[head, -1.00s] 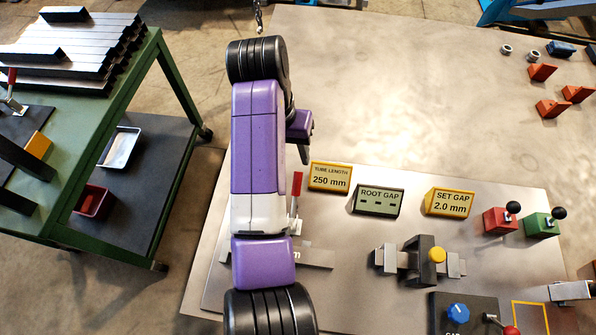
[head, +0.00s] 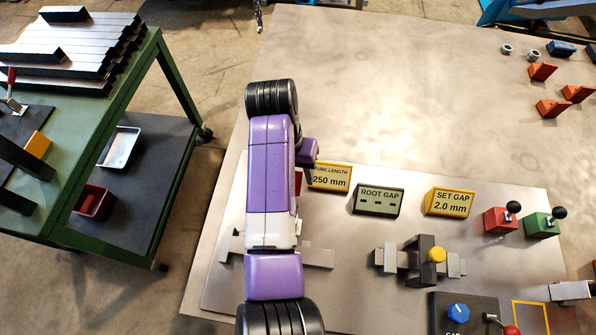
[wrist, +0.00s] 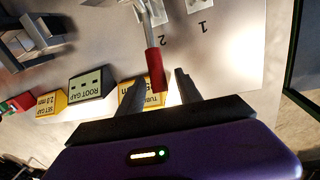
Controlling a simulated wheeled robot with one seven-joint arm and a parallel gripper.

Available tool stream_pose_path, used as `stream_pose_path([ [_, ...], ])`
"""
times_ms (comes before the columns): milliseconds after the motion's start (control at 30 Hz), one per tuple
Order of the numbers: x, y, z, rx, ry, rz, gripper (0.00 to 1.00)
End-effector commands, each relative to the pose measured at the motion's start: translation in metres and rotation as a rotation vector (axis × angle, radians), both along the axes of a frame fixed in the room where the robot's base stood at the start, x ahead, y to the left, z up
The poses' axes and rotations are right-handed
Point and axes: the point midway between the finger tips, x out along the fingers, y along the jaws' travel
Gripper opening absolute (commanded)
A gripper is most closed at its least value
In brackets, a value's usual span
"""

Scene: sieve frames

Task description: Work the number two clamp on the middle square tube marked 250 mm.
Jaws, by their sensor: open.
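The clamp's red handle (wrist: 156,68) shows in the wrist view, standing between the two fingers of my open gripper (wrist: 159,80). Its metal arm (wrist: 147,14) runs up to the frame's top edge, beside an upside-down number 2 (wrist: 163,43) on the plate. I cannot tell whether the fingers touch the handle. In the head view my arm covers most of this clamp, and only a sliver of red (head: 298,183) shows. A grey square tube (head: 319,258) lies under my arm, its ends sticking out on both sides; its 250 mm mark is hidden.
A yellow TUBE LENGTH 250 mm sign (head: 331,177) stands close beside my gripper. A green ROOT GAP sign (head: 378,201) and a yellow SET GAP sign (head: 450,202) stand to the right. A gauge block with a yellow knob (head: 437,255) stands nearer.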

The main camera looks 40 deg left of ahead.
Motion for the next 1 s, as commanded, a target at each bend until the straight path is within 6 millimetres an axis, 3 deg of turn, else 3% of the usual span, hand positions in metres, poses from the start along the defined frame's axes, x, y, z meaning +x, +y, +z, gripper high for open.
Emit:
stream_pose_path([
  [33,0.0000,0.0000,0.0000,0.000,0.000,0.000,0.41],
  [200,0.0001,0.0000,0.0002,0.000,0.000,0.000,0.08],
  [267,0.0001,0.0000,0.0003,0.000,0.000,0.000,0.00],
  [1000,0.0001,0.0003,0.0008,0.001,0.000,0.000,0.00],
])
